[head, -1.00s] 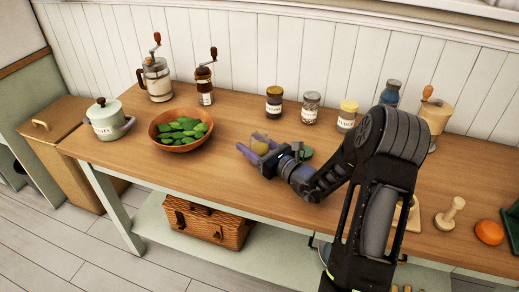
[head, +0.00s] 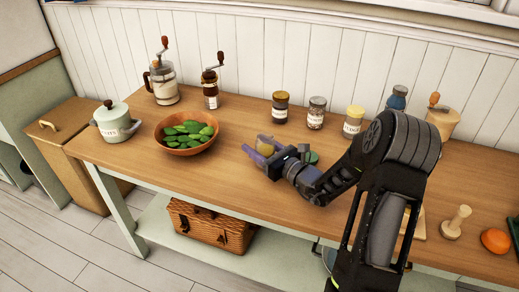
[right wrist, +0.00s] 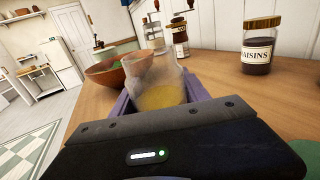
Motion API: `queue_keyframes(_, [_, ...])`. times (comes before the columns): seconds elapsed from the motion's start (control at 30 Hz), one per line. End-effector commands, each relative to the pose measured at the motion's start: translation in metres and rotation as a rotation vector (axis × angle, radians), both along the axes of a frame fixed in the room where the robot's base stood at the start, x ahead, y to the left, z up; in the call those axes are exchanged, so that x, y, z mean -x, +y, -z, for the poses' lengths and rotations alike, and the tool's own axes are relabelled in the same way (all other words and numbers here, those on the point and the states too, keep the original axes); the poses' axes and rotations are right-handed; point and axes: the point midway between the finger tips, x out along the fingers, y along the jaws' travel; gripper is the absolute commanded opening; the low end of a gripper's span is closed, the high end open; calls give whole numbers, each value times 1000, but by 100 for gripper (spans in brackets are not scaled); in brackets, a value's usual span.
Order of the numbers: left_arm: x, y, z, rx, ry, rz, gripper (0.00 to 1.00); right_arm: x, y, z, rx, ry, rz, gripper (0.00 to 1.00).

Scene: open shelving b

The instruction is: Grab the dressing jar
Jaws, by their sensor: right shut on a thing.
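The dressing jar (head: 265,142) is a small clear glass vessel with yellow liquid. In the head view it is partly hidden by my right gripper (head: 262,150), which reaches it from the right above the middle of the table. In the right wrist view the jar (right wrist: 160,92) stands upright between the purple fingers of the gripper (right wrist: 160,100). The fingers are shut on its sides. I cannot tell whether its base touches the table. My left gripper is not in view.
A wooden bowl of green leaves (head: 161,144) is left of the jar. A raisins jar (head: 280,107) and other lidded jars stand behind. Two grinders (head: 164,85) and a lidded pot (head: 114,122) are at back left. Table (head: 225,180) is clear in front.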

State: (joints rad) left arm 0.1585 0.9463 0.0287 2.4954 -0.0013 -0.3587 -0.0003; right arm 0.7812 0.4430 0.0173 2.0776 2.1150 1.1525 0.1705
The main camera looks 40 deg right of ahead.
Motion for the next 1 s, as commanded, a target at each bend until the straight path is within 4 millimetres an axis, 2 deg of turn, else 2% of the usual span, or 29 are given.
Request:
queue_keyframes(0.3, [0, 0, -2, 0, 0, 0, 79, 0, 1, -62, 6, -9, -2, 0])
queue_keyframes(0.47, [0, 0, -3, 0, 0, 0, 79, 0, 0, -84, 2, -5, -1, 0])
queue_keyframes(0.6, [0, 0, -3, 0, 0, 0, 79, 0, 0, -91, 1, -4, -1, 0])
queue_keyframes(1.0, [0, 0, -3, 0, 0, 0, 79, 0, 0, -91, 0, -4, -1, 0])
